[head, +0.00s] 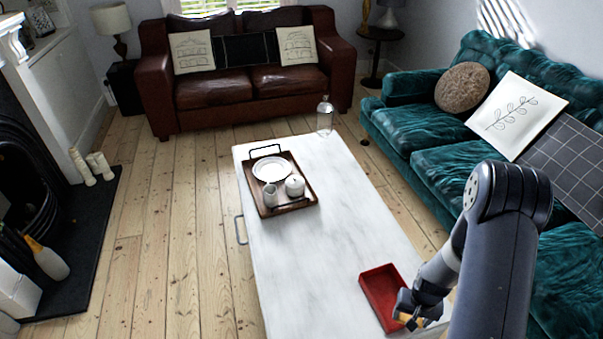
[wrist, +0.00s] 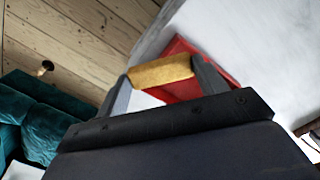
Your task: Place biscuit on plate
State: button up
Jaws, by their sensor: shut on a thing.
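The biscuit (wrist: 161,71) is a golden-brown bar held between the two fingers of my gripper (wrist: 163,78) in the wrist view. In the head view the biscuit (head: 405,318) shows as a small orange piece at my gripper (head: 412,312), by the right side of a red tray (head: 371,285). The white plate (head: 272,168) lies on a brown wooden tray (head: 282,211) toward the far end of the white table. The plate looks empty.
A white cup (head: 270,195) and a white lidded pot (head: 295,186) stand on the wooden tray in front of the plate. The white table (head: 320,240) is clear between the two trays. A teal sofa (head: 420,130) runs along the right.

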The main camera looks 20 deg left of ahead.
aim_at(273, 171)
jog(key=k+j+z, duration=0.4)
jog(key=k+j, duration=0.75)
jog(key=j+z, duration=0.3)
jog(key=j, duration=0.8)
jog(key=j+z, duration=0.35)
jog(key=j, duration=0.8)
jog(key=i+j+z, duration=0.15)
jog(key=j, duration=0.5)
jog(key=i+j+z, duration=0.15)
jog(key=j, duration=0.5)
jog(key=i+j+z, duration=0.15)
jog(key=j, duration=0.5)
jog(key=i+j, duration=0.15)
jog(key=j, duration=0.2)
jog(key=i+j+z, duration=0.1)
jog(key=j, duration=0.25)
jog(key=i+j, duration=0.15)
jog(key=j, duration=0.25)
jog(key=i+j+z, duration=0.15)
jog(key=j, duration=0.2)
jog(key=i+j, duration=0.1)
jog(key=j, duration=0.3)
